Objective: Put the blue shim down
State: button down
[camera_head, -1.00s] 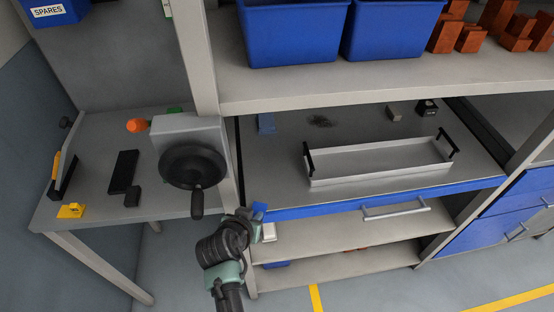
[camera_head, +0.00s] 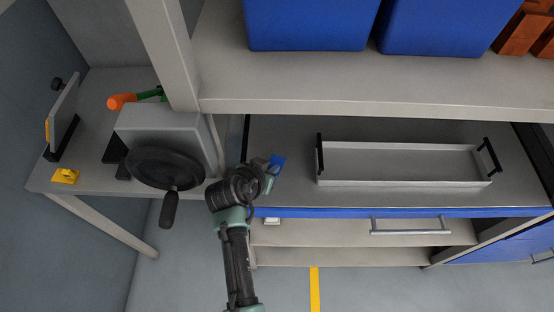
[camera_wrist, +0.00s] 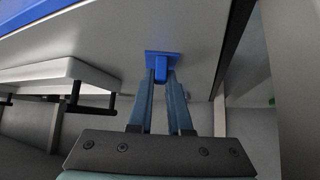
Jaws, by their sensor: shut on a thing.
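The blue shim (camera_head: 278,163) shows just past my gripper (camera_head: 268,172) in the head view, over the front left part of the grey bench surface. In the wrist view, the shim (camera_wrist: 162,60) is a flat blue plate with a tab. My gripper's two fingers (camera_wrist: 161,85) are closed on that tab. A grey surface lies behind the plate. I cannot tell whether the plate touches it.
A long grey tray (camera_head: 405,182) with black handles stands on the bench to the right. An upper shelf (camera_head: 370,88) with blue bins (camera_head: 305,22) overhangs the bench. A grey machine with a black handwheel (camera_head: 165,167) stands at left. Bare bench lies between gripper and tray.

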jog(key=shift+s+a+r, duration=0.15)
jog(key=shift+s+r, duration=0.1)
jog(key=shift+s, duration=0.3)
jog(key=shift+a+f, duration=0.1)
jog(key=shift+f, duration=0.05)
jog(key=c, duration=0.8)
grip_release()
jog(key=shift+w+f, duration=0.15)
jog(key=shift+f, duration=0.05)
jog(key=shift+c, duration=0.2)
jog(key=shift+r, duration=0.1)
jog(key=shift+r, duration=0.15)
jog(key=shift+v, duration=3.75)
